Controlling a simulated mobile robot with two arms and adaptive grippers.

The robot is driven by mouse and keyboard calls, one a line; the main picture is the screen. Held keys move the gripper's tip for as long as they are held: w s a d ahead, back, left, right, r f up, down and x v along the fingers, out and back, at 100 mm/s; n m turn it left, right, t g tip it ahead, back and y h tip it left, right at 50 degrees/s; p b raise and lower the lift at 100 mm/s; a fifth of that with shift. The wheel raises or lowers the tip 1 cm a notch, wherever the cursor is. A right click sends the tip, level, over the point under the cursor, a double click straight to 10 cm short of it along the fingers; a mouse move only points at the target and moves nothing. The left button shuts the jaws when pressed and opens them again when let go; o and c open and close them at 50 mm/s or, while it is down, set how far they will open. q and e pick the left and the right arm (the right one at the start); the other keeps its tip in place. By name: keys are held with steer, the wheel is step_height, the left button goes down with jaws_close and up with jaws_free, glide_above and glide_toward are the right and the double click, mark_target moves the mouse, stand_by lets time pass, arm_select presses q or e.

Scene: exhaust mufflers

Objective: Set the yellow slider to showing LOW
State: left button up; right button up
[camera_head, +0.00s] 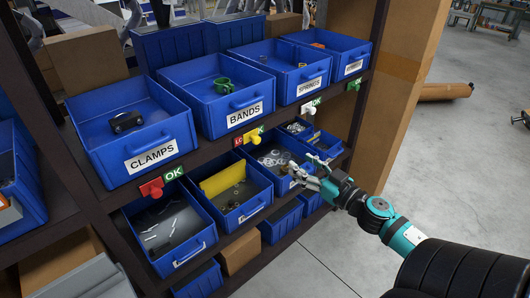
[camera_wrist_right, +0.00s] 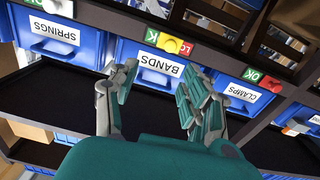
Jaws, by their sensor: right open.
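The yellow slider (camera_head: 254,138) sits on the shelf edge below the BANDS bin (camera_head: 232,104). Part of a red label marked LO shows on its left and part of a green label on its right, so it stands between them, partly covering both. In the upside-down right wrist view the yellow slider (camera_wrist_right: 171,45) is beyond the fingertips, near the BANDS label. My right gripper (camera_head: 308,172) is open and empty, in front of the lower bins, to the right of and below the slider, apart from it. My left gripper is not in view.
A red slider (camera_head: 151,188) beside a green OK label is under the CLAMPS bin (camera_head: 130,128). A white slider (camera_head: 317,101) is under the SPRINGS bin (camera_head: 296,70). Lower bins with small parts stand below. A cardboard box (camera_head: 400,85) is right of the shelf; open floor lies beyond.

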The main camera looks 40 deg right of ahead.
steer(key=a+m+b, duration=0.1)
steer(key=a+m, duration=0.1)
glide_toward(258, 142)
steer(key=w, duration=0.1)
steer(key=shift+m, duration=0.3)
steer(key=w, duration=0.3)
steer(key=w+p, duration=0.1)
steer(key=w, duration=0.2)
steer(key=w+p, duration=0.1)
steer(key=w, duration=0.2)
steer(key=shift+w+a, duration=0.1)
steer(key=shift+a, duration=0.25)
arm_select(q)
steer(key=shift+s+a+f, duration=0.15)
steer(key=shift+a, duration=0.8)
arm_select(e)
steer(key=shift+c, duration=0.4)
jaws_close()
steer(key=shift+f, duration=0.1)
